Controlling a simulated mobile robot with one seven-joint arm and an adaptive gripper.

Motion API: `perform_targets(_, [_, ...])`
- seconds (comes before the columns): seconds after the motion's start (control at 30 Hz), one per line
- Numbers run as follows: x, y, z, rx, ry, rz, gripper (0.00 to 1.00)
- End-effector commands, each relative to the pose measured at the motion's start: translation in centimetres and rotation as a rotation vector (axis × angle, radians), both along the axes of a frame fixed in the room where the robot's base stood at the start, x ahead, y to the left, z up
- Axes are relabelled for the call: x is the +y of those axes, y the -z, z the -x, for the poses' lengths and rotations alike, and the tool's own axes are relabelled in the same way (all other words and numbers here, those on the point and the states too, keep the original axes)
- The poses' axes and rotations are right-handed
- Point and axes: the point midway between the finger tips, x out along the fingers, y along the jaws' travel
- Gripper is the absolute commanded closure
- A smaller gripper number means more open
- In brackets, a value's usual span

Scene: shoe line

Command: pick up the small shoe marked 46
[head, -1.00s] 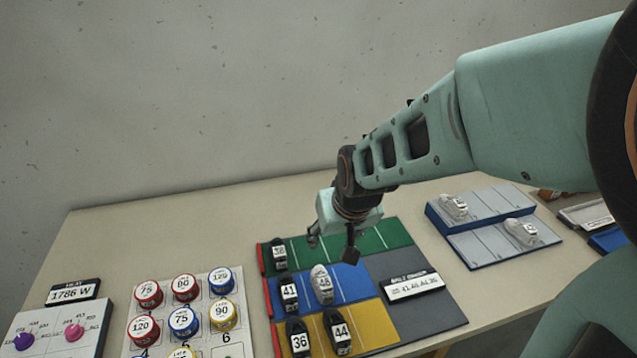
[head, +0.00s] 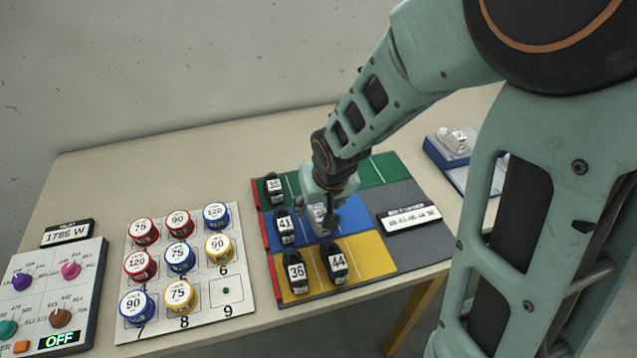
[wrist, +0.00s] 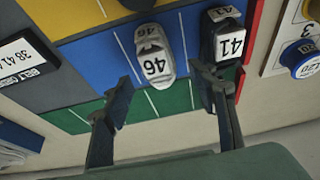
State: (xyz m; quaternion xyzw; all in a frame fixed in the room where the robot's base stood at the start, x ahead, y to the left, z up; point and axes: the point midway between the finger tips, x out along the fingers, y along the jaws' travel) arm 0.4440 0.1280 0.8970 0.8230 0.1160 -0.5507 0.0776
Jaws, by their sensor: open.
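The small shoe marked 46 (wrist: 155,58) is white-grey and lies on the blue strip of the mat, label up. In the head view the shoe (head: 318,219) is partly hidden by my gripper (head: 322,208). In the wrist view my gripper (wrist: 164,93) is open and empty. The shoe lies between the lines of its two fingers, a little beyond the tips. The black shoe marked 41 (wrist: 229,42) is beside it on the blue strip, close to one finger. It also shows in the head view (head: 285,227).
Black shoes marked 36 (head: 296,272) and 44 (head: 337,263) stand on the yellow strip, and one marked 38 (head: 274,188) on the green strip. A label plate (head: 410,217) lies on the grey area. A board of numbered spools (head: 205,318) is left of the mat.

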Motion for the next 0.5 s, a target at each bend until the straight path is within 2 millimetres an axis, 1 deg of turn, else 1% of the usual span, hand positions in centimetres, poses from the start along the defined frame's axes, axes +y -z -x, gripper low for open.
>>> perform_targets(0.03, [0.18, 0.95, -0.26, 0.001, -0.002, 0.000, 0.47])
perform_targets(0.13, [0.21, 1.71, -0.66, 0.000, 0.000, -0.001, 0.47])
perform_targets(0.4, [0.25, 1.87, -0.84, -0.002, 0.000, -0.001, 0.47])
perform_targets(0.43, [0.24, 1.87, -0.84, -0.002, 0.000, -0.001, 0.48])
perform_targets(0.5, [0.24, 1.86, -0.83, -0.002, 0.000, -0.001, 0.56])
